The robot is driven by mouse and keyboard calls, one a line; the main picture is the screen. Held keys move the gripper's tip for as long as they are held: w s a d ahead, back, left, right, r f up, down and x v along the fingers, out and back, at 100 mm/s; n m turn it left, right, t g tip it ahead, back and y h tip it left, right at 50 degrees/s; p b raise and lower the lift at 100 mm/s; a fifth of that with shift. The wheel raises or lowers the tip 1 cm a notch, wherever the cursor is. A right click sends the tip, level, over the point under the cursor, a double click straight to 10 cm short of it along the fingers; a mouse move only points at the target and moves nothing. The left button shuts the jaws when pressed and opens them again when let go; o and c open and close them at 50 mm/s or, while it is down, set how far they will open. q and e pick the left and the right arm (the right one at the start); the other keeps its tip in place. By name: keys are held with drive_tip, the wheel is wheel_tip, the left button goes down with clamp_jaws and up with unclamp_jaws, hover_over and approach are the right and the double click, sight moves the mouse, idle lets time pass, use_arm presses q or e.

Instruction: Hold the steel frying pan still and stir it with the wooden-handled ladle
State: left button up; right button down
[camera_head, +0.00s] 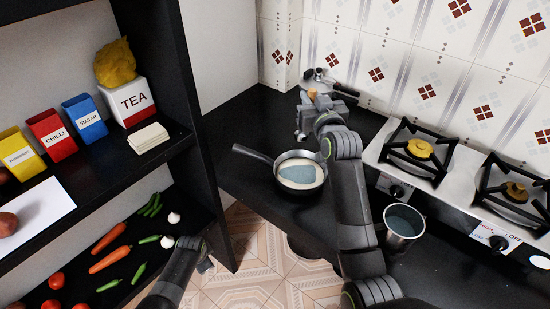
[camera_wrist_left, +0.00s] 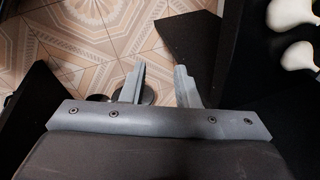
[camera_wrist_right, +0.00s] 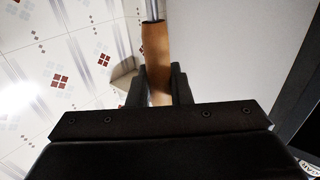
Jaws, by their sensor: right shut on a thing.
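The steel frying pan (camera_head: 322,186) sits on the black counter, its handle (camera_head: 252,153) pointing left. A pale and grey-blue patch shows inside it. My right gripper (camera_head: 308,108) is beyond the pan, near the back wall, apart from it. It is shut on the ladle's wooden handle (camera_wrist_right: 156,50), whose steel shaft (camera_wrist_right: 151,10) runs up out of the right wrist view. My left gripper (camera_head: 205,262) is low at the lower left, away from the pan. In the left wrist view (camera_wrist_left: 158,85) its fingers are apart with nothing between them.
A steel pot (camera_head: 403,225) stands right of my right arm. The stove (camera_head: 445,178) with two burners is at the right. A black shelf (camera_head: 95,185) with boxes and vegetables fills the left. Counter around the pan is mostly clear.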

use_arm(q)
drive_tip(key=w+d+r+m+t, duration=0.1)
drive_tip(key=w+d+r+m, duration=0.1)
drive_tip(key=w+r, duration=0.55)
drive_tip(key=w+d+r+m, duration=0.25)
drive_tip(key=w+r, duration=0.35)
drive_tip(key=r, duration=0.3)
drive_tip(key=w+d+r+m+t+h, duration=0.1)
drive_tip(key=w+d+r+m+t, duration=0.25)
drive_tip(key=r, duration=0.75)
drive_tip(key=w+d+r+m+g+h, duration=0.1)
drive_tip(key=w+d+r+m, duration=0.25)
drive_tip(key=d+r, duration=0.45)
drive_tip(key=s+d+m+g+h, duration=0.1)
drive_tip(key=s+d+m+g, duration=0.45)
drive_tip(key=s+d, duration=0.3)
drive_tip(key=shift+t, duration=0.3)
drive_tip(key=x, duration=1)
drive_tip(key=shift+s+a+f, duration=0.1)
drive_tip(key=shift+a+f, duration=0.1)
drive_tip(key=shift+f, duration=0.25)
clamp_jaws()
